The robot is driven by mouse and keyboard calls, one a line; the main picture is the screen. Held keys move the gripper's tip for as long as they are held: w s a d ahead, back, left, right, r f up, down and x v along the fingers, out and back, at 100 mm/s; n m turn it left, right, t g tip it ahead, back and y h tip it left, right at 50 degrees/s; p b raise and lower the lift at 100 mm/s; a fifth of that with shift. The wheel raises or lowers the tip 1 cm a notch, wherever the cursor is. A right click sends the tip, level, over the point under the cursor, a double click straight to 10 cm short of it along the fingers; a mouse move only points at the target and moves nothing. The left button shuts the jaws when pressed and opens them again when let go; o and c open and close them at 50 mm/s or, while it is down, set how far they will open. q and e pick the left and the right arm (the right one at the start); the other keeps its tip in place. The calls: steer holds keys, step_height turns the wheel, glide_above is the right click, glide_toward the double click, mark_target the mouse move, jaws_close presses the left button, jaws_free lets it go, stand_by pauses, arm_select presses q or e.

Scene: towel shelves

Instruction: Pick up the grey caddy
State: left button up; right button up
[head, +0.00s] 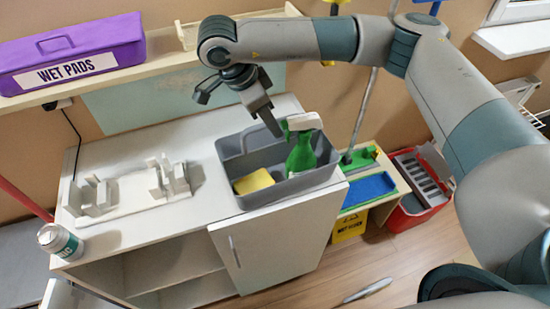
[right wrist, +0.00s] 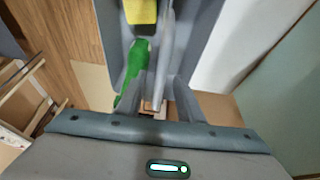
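The grey caddy (head: 290,189) stands on the white cabinet top, near its right end. It holds a green spray bottle (head: 301,156) with a white head and a yellow sponge (head: 254,181). My right gripper (head: 240,108) is above the caddy's back left part, with one finger reaching down near its rim. In the right wrist view the caddy (right wrist: 196,40) lies ahead, and a thin grey upright part of it shows between my spread fingers (right wrist: 155,105). I cannot tell whether they touch it. My left gripper is not in view.
A white rack (head: 135,198) and a can (head: 60,242) stand left on the cabinet top (head: 150,235). A purple wet pads box (head: 75,58) sits on the wall shelf above. A red crate (head: 418,195) and a blue tray (head: 368,190) are at the right.

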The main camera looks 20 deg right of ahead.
mark_target(278, 143)
steer(key=p+x, duration=0.1)
steer(key=x, duration=0.4)
steer(key=shift+d+f+p, duration=0.1)
steer(key=shift+f+p, duration=0.05)
steer(key=shift+p, duration=0.2)
steer(key=shift+f+b, duration=0.25)
steer(key=shift+b, duration=0.45)
stand_by(0.7)
jaws_close()
stand_by(1.5)
